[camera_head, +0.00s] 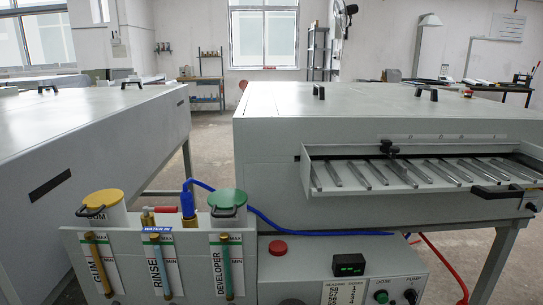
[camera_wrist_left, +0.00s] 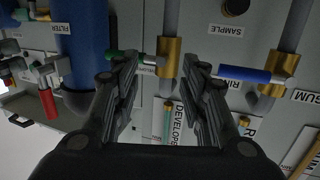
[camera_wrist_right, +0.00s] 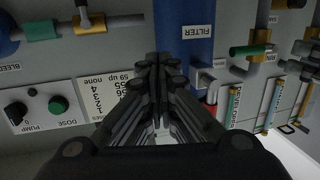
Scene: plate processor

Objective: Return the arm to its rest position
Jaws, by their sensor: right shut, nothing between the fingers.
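Neither gripper shows in the head view. In the left wrist view my left gripper (camera_wrist_left: 162,66) has its two fingers apart with a clear gap and nothing held. Its fingers are in front of the pipe panel, with a brass valve fitting (camera_wrist_left: 168,58) seen between them. In the right wrist view my right gripper (camera_wrist_right: 158,58) has its fingers together and is empty. It is in front of the panel, beside the blue filter cylinder (camera_wrist_right: 185,40). I cannot tell how far either gripper is from the panel.
The plate processor (camera_head: 350,105) has a ribbed tray (camera_head: 385,207) on its front. Gum, rinse and developer gauges stand on the box (camera_head: 185,270) below, near a control panel (camera_head: 405,258) with a red button (camera_head: 278,248). Bare floor lies between.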

